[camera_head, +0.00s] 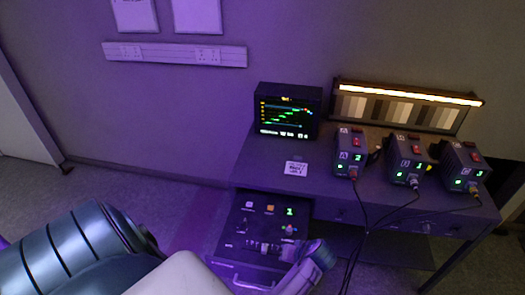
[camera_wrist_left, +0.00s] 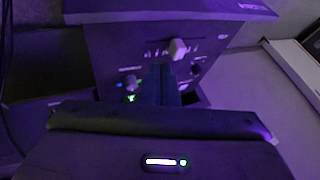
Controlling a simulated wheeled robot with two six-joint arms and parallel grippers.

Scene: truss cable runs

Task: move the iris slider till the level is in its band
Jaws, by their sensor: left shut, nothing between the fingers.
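A control panel (camera_head: 235,228) with a lit green "1" sits low at the left end of the desk. It also shows in the left wrist view (camera_wrist_left: 110,50), with a pale block-shaped knob (camera_wrist_left: 178,48) beside a row of marks. This looks like the iris slider; its label is unreadable. My left gripper (camera_head: 258,247) is over the lower part of the panel. In the left wrist view its fingers (camera_wrist_left: 160,85) are shut, empty and just short of the pale knob; contact cannot be told. The monitor (camera_head: 287,112) shows coloured traces; the level and band are too small to read. My right gripper is out of view.
Three boxes with red switches and green digits (camera_head: 349,152) (camera_head: 408,160) (camera_head: 464,168) stand on the desk, with cables hanging down in front. A lit grey-scale chart (camera_head: 400,108) stands behind them. A small white card (camera_head: 296,169) lies on the desk. The floor at left is clear.

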